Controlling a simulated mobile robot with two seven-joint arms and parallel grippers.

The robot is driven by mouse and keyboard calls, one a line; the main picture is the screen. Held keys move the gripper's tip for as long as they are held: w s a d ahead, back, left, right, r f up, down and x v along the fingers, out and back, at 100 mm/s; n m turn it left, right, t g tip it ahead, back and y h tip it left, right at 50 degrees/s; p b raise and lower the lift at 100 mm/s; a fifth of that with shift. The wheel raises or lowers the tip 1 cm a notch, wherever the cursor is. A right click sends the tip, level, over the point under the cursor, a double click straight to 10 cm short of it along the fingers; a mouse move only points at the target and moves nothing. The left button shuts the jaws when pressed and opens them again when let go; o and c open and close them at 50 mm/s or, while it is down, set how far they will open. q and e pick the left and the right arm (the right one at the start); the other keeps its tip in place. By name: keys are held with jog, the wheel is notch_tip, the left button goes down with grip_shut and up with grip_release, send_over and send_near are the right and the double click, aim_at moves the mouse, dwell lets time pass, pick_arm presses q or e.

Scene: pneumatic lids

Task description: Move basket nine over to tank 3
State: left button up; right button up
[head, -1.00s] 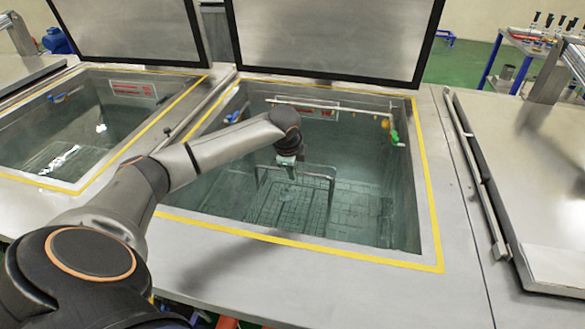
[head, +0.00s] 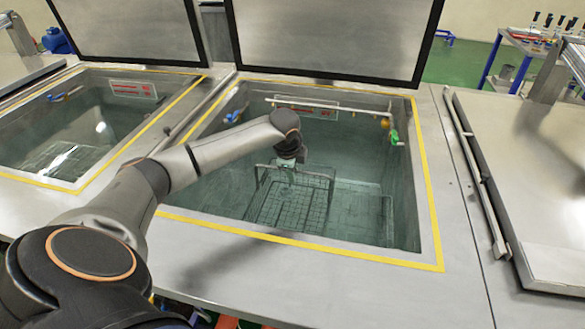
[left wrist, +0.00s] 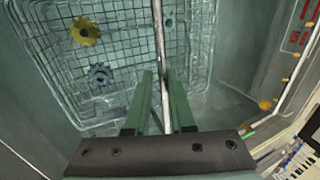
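A wire basket (head: 318,205) with upright handle bars sits in the middle tank (head: 400,195), in clear greenish liquid. Whether its base rests on the floor grid I cannot tell. My left gripper (head: 291,155) is at the top of the basket, its fingertips hard to make out in the head view. In the left wrist view my left gripper (left wrist: 160,85) has its two green fingers close together on either side of a thin metal handle bar (left wrist: 158,35). Below lies the basket's mesh (left wrist: 60,60) with a yellow gear (left wrist: 85,31) and a grey-blue gear (left wrist: 101,74). My right gripper is out of view.
A second open tank (head: 90,130) is at the left. Raised lids (head: 335,40) stand behind both tanks. A closed lid (head: 530,170) covers the place at the right. A thin pipe (head: 325,106) with a green-handled valve (head: 394,137) runs along the middle tank's back wall.

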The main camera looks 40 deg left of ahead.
pick_arm(q)
jog(key=o, duration=0.3)
jog(key=shift+f, duration=0.35)
jog(key=shift+o, duration=0.8)
jog(key=shift+r, duration=0.2)
jog(key=w+a+p+v, duration=0.1)
jog(key=v, duration=1)
jog(key=w+r+p+v, duration=0.1)
jog(key=w+v, duration=0.1)
jog(key=v, duration=1)
jog(key=shift+a+r+p, duration=0.35)
jog(key=shift+r+p, duration=0.05)
jog(key=shift+r, duration=0.15)
